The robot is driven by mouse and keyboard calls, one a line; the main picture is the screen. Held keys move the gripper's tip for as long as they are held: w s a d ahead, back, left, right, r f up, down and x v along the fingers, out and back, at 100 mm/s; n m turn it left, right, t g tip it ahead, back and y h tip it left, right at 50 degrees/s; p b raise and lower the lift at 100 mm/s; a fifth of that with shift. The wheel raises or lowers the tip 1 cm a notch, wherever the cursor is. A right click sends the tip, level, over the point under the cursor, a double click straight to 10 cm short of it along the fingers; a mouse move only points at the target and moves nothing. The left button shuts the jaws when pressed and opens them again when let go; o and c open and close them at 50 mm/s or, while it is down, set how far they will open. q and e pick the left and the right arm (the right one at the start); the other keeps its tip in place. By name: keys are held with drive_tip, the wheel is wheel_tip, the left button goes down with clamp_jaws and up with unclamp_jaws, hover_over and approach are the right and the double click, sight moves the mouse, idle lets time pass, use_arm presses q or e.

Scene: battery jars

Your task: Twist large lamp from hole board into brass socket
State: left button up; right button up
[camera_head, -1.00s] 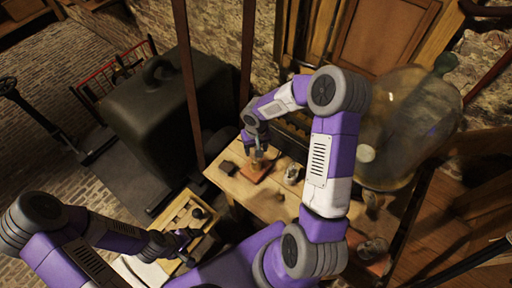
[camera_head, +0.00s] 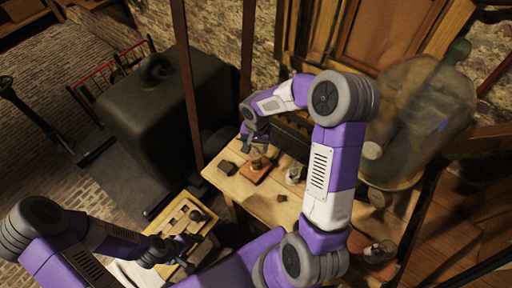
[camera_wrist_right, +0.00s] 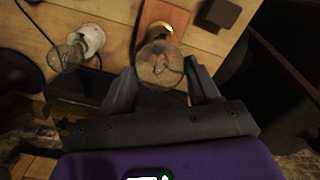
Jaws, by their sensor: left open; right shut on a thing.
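The large glass lamp (camera_wrist_right: 160,64) is between the fingers of my right gripper (camera_wrist_right: 161,72), which is shut on it. The brass socket (camera_wrist_right: 160,31) sits on a reddish-brown wooden base (camera_wrist_right: 170,12). In the right wrist view the lamp's narrow end meets or overlaps the socket; how far it is seated is hidden. In the head view my right gripper (camera_head: 261,146) is above the wooden base (camera_head: 255,174) on the table. My left gripper (camera_head: 187,240) is open and empty beside a shallow wooden tray (camera_head: 163,222) at lower left. I cannot make out the hole board for certain.
A dark block (camera_wrist_right: 221,12) lies beside the base. A white holder (camera_wrist_right: 90,38) and a clear glass bulb (camera_wrist_right: 66,57) are on the other side. Some tabletop (camera_head: 235,188) is bare.

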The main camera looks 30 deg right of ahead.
drive_tip(key=shift+f+m+b, duration=0.1)
drive_tip(key=shift+m+b, duration=0.2)
drive_tip(key=shift+m, duration=0.2)
drive_tip(key=shift+f+m+b, duration=0.1)
drive_tip(key=shift+m+b, duration=1.05)
drive_tip(key=shift+m, duration=0.25)
drive_tip(key=m+b, duration=0.1)
drive_tip(key=m, duration=0.1)
drive_tip(key=shift+m, duration=0.4)
drive_tip(key=shift+m+b, duration=0.35)
drive_tip(key=shift+m, duration=0.15)
